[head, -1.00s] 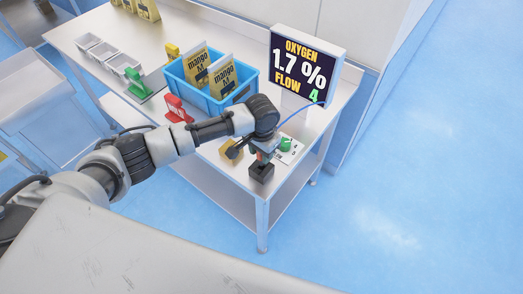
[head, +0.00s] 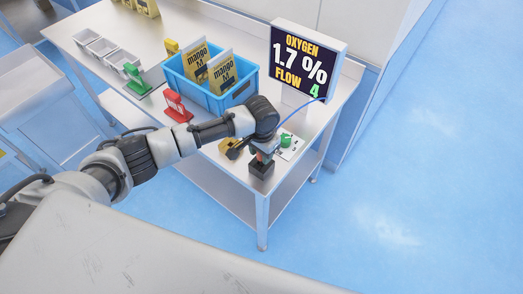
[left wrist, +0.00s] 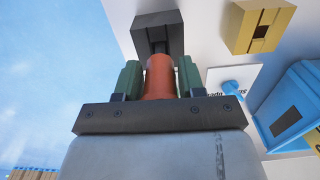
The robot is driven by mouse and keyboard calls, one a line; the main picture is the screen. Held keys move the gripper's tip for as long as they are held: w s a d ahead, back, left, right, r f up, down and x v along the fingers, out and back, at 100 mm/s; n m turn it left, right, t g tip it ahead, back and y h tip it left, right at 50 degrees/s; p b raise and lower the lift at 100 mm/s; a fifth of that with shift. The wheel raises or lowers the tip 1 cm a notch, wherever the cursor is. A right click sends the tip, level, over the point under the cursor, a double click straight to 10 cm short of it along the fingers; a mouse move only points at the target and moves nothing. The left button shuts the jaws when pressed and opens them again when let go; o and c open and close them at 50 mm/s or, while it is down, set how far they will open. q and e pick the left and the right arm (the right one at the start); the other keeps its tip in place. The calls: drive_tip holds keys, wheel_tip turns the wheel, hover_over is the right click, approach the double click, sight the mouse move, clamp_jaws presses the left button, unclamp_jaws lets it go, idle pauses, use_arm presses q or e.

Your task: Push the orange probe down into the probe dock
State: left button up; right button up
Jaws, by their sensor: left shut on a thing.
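My left gripper (head: 265,156) is at the front right corner of the steel table, just above the dark probe dock (head: 262,170). In the left wrist view, its green-padded fingers (left wrist: 160,84) are shut on the orange probe (left wrist: 160,72), one on each side. The probe lines up with the slotted dark dock (left wrist: 158,30), and its far end meets or overlaps the dock's near face. How deep it sits inside cannot be told. My right gripper is not in view.
A yellow slotted block (left wrist: 262,26) stands beside the dock. A blue crate (head: 212,100) with mango pouches and the oxygen display (head: 305,62) stand behind. Blue floor lies open to the right.

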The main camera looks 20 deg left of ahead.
use_arm(q)
drive_tip(key=shift+f+b, duration=0.65)
drive_tip(key=shift+f, duration=0.65)
drive_tip(key=o, duration=1)
drive_tip(key=shift+o, duration=0.2)
wheel_tip(320, 180, up, 11)
drive_tip(key=shift+f+b, duration=0.1)
drive_tip(key=shift+b, duration=0.9)
